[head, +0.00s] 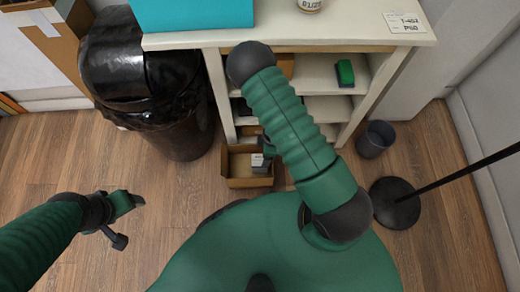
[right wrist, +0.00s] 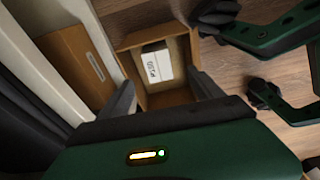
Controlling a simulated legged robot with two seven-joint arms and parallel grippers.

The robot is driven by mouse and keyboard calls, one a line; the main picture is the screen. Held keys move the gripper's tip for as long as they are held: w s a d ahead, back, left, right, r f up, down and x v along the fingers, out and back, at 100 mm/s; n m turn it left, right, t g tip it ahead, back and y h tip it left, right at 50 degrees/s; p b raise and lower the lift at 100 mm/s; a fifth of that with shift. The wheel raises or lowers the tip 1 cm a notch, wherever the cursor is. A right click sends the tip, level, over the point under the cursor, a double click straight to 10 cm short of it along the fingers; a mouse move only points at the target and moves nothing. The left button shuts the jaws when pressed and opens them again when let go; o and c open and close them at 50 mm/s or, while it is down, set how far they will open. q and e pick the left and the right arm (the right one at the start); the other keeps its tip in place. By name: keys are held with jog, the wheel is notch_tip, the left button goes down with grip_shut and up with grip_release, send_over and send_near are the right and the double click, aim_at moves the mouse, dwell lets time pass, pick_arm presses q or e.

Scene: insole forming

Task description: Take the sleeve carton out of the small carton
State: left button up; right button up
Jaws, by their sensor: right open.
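The small carton (head: 245,182) is an open brown box on the wood floor, below the white shelf unit. The sleeve carton (head: 259,161), with a white printed face, is inside it. In the right wrist view the small carton (right wrist: 168,99) lies ahead, with the sleeve carton (right wrist: 158,67) toward its far part. My right gripper (right wrist: 163,92) is open and empty, its two fingers apart at either side of the small carton's near part; in the head view my arm partly hides it. My left gripper (head: 125,218) is off to the left above bare floor, away from both cartons.
A black bin with a bag (head: 150,90) stands left of the shelf unit (head: 340,108). A small grey bin (head: 375,139) and a round black stand base (head: 396,203) are at right. A teal box (head: 190,14) sits on top.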

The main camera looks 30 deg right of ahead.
jog(key=f+b, duration=0.2)
jog(key=f, duration=0.1)
jog(key=a+f+b, duration=0.1)
jog(key=f+b, duration=0.1)
jog(key=f, duration=0.2)
jog(key=w+f+b, duration=0.1)
jog(key=f+b, duration=0.1)
jog(key=f, duration=0.1)
jog(key=shift+a+f, duration=0.2)
jog(key=shift+f, duration=0.05)
jog(key=f+b, duration=0.4)
jog(key=f, duration=0.1)
jog(key=shift+w+a+b, duration=0.2)
jog(key=shift+w+b, duration=0.15)
jog(key=shift+r, duration=0.25)
jog(key=shift+c, duration=0.3)
jog(key=c, duration=1.5)
